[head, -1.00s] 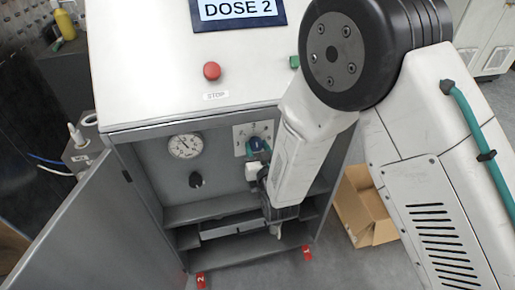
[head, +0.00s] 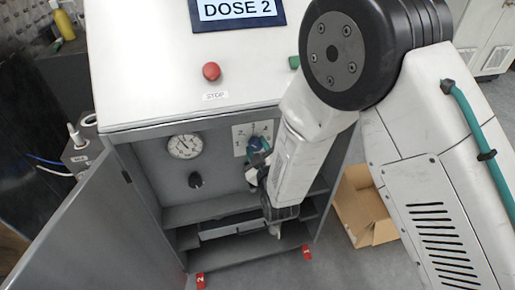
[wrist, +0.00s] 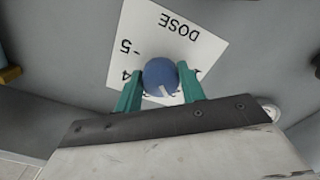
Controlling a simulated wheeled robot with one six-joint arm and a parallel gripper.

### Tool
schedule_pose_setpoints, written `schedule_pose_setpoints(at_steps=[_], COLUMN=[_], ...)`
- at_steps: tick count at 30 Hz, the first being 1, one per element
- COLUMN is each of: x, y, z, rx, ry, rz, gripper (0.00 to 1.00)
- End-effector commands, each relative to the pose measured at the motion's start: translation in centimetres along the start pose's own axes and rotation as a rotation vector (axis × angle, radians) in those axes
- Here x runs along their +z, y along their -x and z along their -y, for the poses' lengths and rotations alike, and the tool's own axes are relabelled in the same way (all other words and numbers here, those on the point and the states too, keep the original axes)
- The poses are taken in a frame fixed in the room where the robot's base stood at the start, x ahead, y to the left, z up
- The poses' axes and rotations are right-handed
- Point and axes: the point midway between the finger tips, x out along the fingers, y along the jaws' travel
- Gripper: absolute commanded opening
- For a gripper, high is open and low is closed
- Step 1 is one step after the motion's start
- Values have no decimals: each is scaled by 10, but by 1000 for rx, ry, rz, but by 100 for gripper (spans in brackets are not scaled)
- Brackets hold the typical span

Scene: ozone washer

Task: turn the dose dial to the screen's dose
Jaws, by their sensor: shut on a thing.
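The screen (head: 238,9) on the cabinet top reads DOSE 2. The dose dial (wrist: 160,74) is a round blue knob with a white pointer mark, on a white DOSE plate (wrist: 190,60) that also shows in the head view (head: 240,136). My gripper (wrist: 160,72) has its teal fingers on both sides of the dial and is shut on it. In the wrist view the plate's lettering is upside down. The 5 and part of the 4 show at left. The pointer points down, slightly right, toward my palm. The figures nearest it are hidden.
A gauge (head: 185,146) and a black knob (head: 196,180) are left of the dial. The grey door (head: 95,225) stands open at left. A red stop button (head: 211,71) is on the top. A cardboard box (head: 360,205) lies right on the floor.

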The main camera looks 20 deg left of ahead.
Motion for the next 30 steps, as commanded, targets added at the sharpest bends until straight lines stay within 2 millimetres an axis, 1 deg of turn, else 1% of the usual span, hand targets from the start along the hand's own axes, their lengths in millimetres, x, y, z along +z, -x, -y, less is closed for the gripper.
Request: schedule_pose_setpoints(at_steps=[6,19,20,21,22,30], x=[0,1,1,1,0,0], y=[0,0,0,0,0,1], z=[0,0,0,0,0,0], rx=[-1,-1,-1,-1,-1,-1], ry=[47,54,54,54,54,54], rz=[1,1,1,1,1,1], gripper=[17,17,45,56,61,61])
